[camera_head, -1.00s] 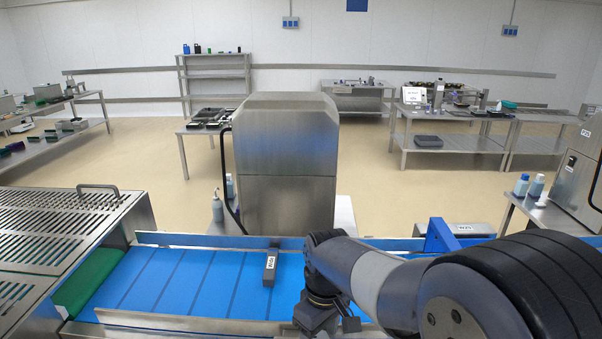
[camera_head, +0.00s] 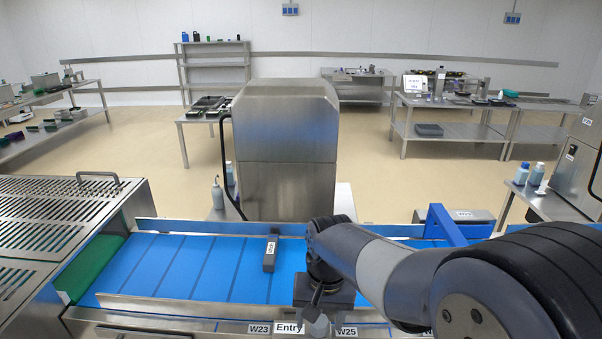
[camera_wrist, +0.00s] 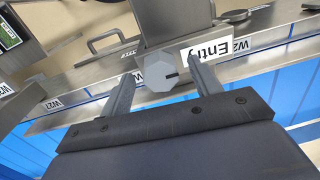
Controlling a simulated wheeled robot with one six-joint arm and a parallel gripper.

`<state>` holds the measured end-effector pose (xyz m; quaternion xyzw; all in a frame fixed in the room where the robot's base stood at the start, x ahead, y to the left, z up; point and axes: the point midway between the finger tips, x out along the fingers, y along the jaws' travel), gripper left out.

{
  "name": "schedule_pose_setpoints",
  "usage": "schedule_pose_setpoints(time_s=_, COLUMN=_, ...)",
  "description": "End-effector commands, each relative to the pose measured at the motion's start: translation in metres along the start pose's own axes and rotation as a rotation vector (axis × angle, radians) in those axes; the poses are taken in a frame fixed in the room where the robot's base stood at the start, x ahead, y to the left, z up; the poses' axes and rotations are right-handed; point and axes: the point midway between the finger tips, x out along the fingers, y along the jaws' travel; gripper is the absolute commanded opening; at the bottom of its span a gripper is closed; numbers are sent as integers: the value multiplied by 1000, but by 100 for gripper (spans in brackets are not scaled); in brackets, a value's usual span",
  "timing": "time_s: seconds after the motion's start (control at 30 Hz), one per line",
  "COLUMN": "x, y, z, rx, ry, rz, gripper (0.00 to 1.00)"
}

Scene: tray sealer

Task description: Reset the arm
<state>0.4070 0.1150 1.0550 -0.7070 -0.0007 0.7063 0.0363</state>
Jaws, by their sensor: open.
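My arm (camera_head: 385,262) reaches in from the right over the blue conveyor belt (camera_head: 180,268) in the head view. My gripper (camera_wrist: 160,85) shows in the wrist view, its two grey fingers apart. A grey octagonal knob (camera_wrist: 158,73) appears between or just beyond the fingers, near the Entry label (camera_wrist: 212,50); I cannot tell whether they touch it. In the head view the knob (camera_head: 316,325) is at the front rail, beneath my wrist. The fingers are largely hidden there.
A dark block (camera_head: 270,255) with a white label stands on the belt, left of my arm. A slotted steel cover (camera_head: 60,215) is at the left. A blue bracket (camera_head: 444,226) rises behind my arm. A steel housing (camera_head: 285,150) stands behind the belt.

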Motion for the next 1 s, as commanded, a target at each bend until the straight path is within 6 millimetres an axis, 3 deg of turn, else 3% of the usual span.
schedule_pose_setpoints(time_s=0.83, x=0, y=0, z=1, rx=656, ry=35, rz=0, gripper=60)
schedule_pose_setpoints(time_s=1.0, x=-23, y=-1, z=1, rx=659, ry=38, rz=-2, gripper=60)
